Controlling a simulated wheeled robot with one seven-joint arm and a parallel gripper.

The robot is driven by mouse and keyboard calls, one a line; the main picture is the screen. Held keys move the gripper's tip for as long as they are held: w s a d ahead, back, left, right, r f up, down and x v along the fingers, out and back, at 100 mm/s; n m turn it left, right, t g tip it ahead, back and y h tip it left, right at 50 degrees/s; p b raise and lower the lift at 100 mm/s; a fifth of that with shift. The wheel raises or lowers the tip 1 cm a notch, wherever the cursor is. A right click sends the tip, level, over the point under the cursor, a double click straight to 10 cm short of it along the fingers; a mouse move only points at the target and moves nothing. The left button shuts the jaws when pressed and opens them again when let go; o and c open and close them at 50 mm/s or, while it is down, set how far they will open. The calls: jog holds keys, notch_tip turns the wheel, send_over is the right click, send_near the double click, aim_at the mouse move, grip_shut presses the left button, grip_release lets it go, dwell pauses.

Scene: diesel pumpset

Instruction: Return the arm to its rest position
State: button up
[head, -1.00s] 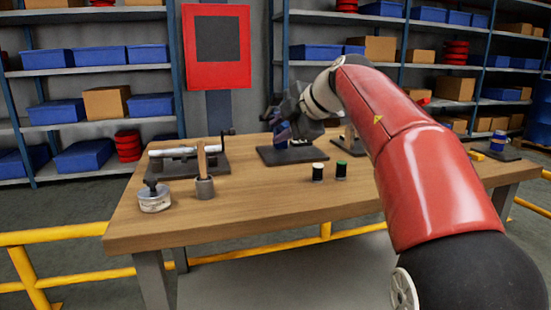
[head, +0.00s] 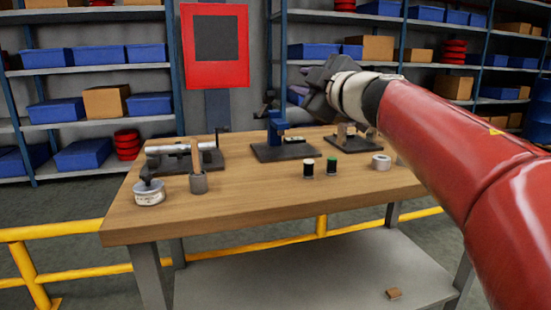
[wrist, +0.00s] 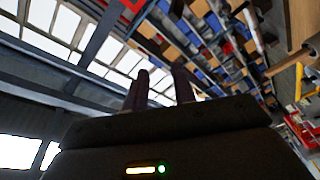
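My red arm (head: 450,140) reaches in from the right in the head view, its forearm raised above the right part of the workbench. My gripper (head: 303,92) is in the air above the back of the bench, clear of the objects below. In the wrist view the two dark fingers of my gripper (wrist: 161,82) stand apart with nothing between them. Behind them the wrist view shows windows, ceiling and shelves, tilted.
The wooden workbench (head: 250,216) carries a blue stand (head: 277,130), a clamp fixture (head: 185,157), a round tin (head: 149,193), a brush holder (head: 198,183), two small spools (head: 332,165) and a white roll (head: 381,162).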

jog(key=s+d+f+m+h, duration=1)
jog(key=d+f+m+h, duration=0.1)
jog(key=d+f+m, duration=0.15)
jog(key=s+a+f+m+g+y, duration=0.1)
jog(key=s+f+g, duration=0.4)
jog(key=s+f, duration=0.5)
jog(key=s+a+f+m+g+y, duration=0.1)
jog(key=s+f+g, duration=0.4)
jog(key=s+f, duration=0.5)
notch_tip(320, 180, down, 5)
jog(key=shift+s+a+r+m+g, duration=0.1)
jog(key=shift+s+a+m+g, duration=0.35)
jog(key=shift+m, duration=0.8)
jog(key=shift+o, duration=0.2)
jog(key=shift+w, duration=0.15)
